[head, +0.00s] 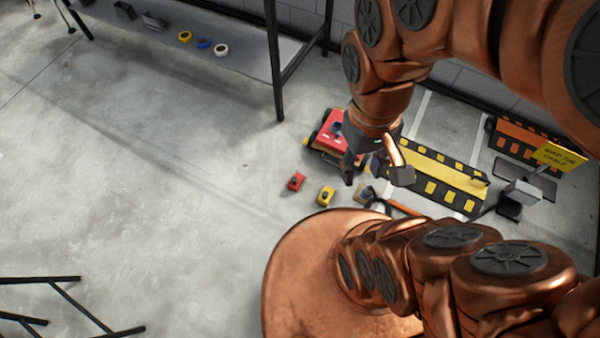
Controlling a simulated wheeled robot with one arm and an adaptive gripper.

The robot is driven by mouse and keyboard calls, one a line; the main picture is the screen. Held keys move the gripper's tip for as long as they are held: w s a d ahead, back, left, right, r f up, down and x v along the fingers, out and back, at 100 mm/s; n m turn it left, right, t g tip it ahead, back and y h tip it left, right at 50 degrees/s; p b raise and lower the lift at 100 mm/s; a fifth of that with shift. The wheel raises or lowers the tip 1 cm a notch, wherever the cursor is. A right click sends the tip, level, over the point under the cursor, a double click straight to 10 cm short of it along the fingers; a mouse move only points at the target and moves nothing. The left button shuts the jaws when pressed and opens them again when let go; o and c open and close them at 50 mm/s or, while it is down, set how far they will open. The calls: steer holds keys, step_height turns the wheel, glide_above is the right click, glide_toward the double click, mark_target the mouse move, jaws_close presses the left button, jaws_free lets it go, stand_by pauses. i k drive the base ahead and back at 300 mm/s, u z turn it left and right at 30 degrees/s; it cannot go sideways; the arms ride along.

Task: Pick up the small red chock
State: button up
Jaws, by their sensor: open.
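The small red chock (296,181) lies on the grey concrete floor near the middle of the head view, with a dark spot on its top. A small yellow chock (326,195) lies just to its right and nearer to me. My gripper (376,178) is open, to the right of the red chock and apart from it. Its dark fingers point down, and I see nothing between them. My copper arm comes in from the upper right and hides part of the floor behind the gripper.
A red cart-like object (329,131) stands behind the chocks. A yellow-and-black striped ramp (440,177) and a yellow sign (559,154) are to the right. A shelf (215,72) holds several tape rolls at the back. A black frame (70,300) is at lower left.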

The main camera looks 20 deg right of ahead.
mark_target(298, 179)
steer(key=z, duration=0.1)
steer(key=k, duration=1)
steer(key=u, duration=1.35)
steer(key=i, duration=1.5)
steer(key=z, duration=0.9)
